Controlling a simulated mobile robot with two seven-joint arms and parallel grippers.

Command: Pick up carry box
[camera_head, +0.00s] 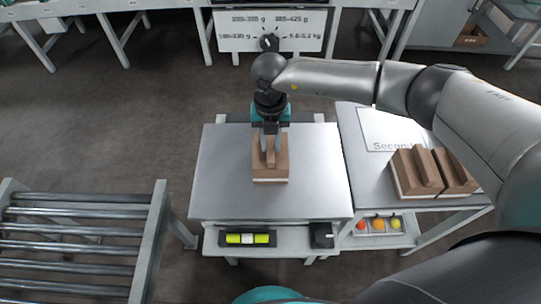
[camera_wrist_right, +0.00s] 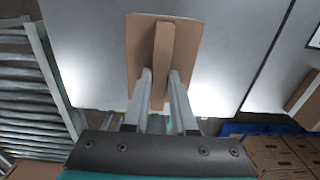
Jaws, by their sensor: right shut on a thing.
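The carry box (camera_head: 271,171) is brown with a raised handle bar along its top. It is at the middle of the grey metal table (camera_head: 225,190) in the head view. In the right wrist view the box (camera_wrist_right: 143,50) lies below the fingers, its handle running between them. My right gripper (camera_head: 270,158) comes down from above and is shut on the handle. The fingers (camera_wrist_right: 160,85) stand on either side of the bar in the wrist view. I cannot tell whether the box is touching the table. My left gripper is not in view.
Two similar brown boxes (camera_head: 415,172) stand on the side table at the right, beside a sign (camera_head: 385,130). A roller conveyor (camera_head: 70,245) is at the left.

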